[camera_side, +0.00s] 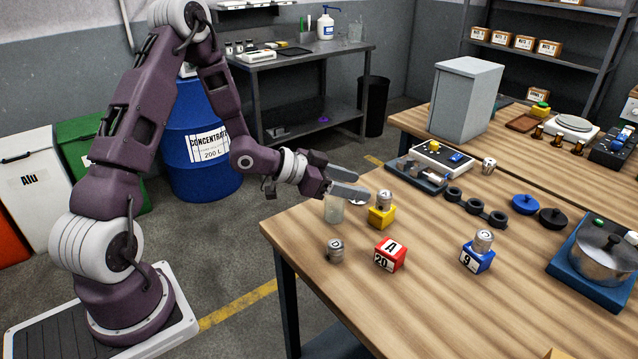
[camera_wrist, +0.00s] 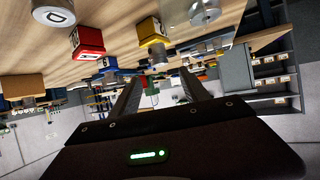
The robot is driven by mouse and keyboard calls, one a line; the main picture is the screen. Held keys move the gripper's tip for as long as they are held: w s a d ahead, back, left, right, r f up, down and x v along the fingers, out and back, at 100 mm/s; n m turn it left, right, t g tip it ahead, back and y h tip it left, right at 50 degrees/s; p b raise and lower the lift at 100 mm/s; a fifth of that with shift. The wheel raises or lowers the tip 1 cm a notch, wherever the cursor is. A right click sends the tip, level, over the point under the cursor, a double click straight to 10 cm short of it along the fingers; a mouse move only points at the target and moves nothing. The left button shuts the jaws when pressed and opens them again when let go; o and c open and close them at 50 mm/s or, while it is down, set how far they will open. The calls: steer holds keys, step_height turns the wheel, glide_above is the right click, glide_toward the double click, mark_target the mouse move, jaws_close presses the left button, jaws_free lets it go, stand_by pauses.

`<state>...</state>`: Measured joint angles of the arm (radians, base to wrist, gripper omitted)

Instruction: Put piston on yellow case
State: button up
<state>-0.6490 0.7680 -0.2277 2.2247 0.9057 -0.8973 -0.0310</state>
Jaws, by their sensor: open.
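The yellow case (camera_side: 381,218) stands near the table's left corner. A grey metal piston (camera_side: 384,200) sits upright on top of it; the yellow case (camera_wrist: 151,30) and this piston also show in the wrist view. My gripper (camera_side: 362,187) is open, its fingers level just left of that piston; nothing shows between them. In the wrist view its fingers (camera_wrist: 160,88) reach toward the cases. Another piston (camera_side: 336,250), marked D, stands on bare wood at the front left. A third piston (camera_side: 482,241) sits on the blue case (camera_side: 477,262). The red case (camera_side: 390,256) has an empty top.
A clear glass (camera_side: 334,210) stands below my gripper at the table's edge. A grey cabinet (camera_side: 466,98) stands behind. The wood in front of the cases is clear.

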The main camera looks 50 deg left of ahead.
steer(key=s+r+n+g+y, duration=0.35)
steer(key=s+r+y, duration=0.35)
steer(key=s+r, duration=0.7)
steer(key=s+d+g, duration=0.1)
steer(key=s+d, duration=0.1)
steer(key=s, duration=0.3)
steer(key=s+d+h, duration=0.1)
steer(key=s+d, duration=0.1)
steer(key=s, duration=0.4)
steer(key=s+d+r+n+g+h, duration=0.1)
steer(key=s+d, duration=0.2)
steer(key=s, duration=0.3)
steer(key=shift+s+g, duration=0.15)
steer(key=shift+g, duration=0.2)
